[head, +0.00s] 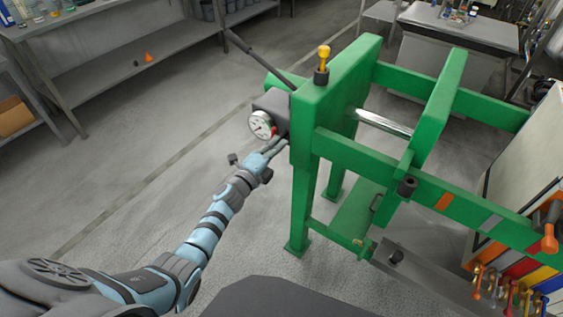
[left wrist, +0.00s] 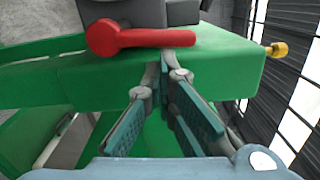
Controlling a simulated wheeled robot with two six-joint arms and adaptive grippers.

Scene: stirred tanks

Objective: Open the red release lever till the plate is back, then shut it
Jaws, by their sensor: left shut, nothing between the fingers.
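The red release lever (left wrist: 140,38) lies roughly level across the left wrist view, its round hub at the left and its thin end at the right. In the head view only a small red part (head: 274,131) shows beside the gauge. My left gripper (head: 279,146) is shut and empty beside the green frame. Its fingertips (left wrist: 165,66) reach up to just below the thin end of the lever; I cannot tell whether they touch it. The green plate (head: 439,110) stands apart from the end block (head: 335,90), with a silver rod (head: 384,123) between. My right gripper is not in view.
A round gauge (head: 262,125) sits on the dark valve block next to the lever. A black handle (head: 262,60) slants up above it. A yellow knob (head: 323,60) tops the end block. A grey shelf (head: 140,70) stands at the back left; the floor between is clear.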

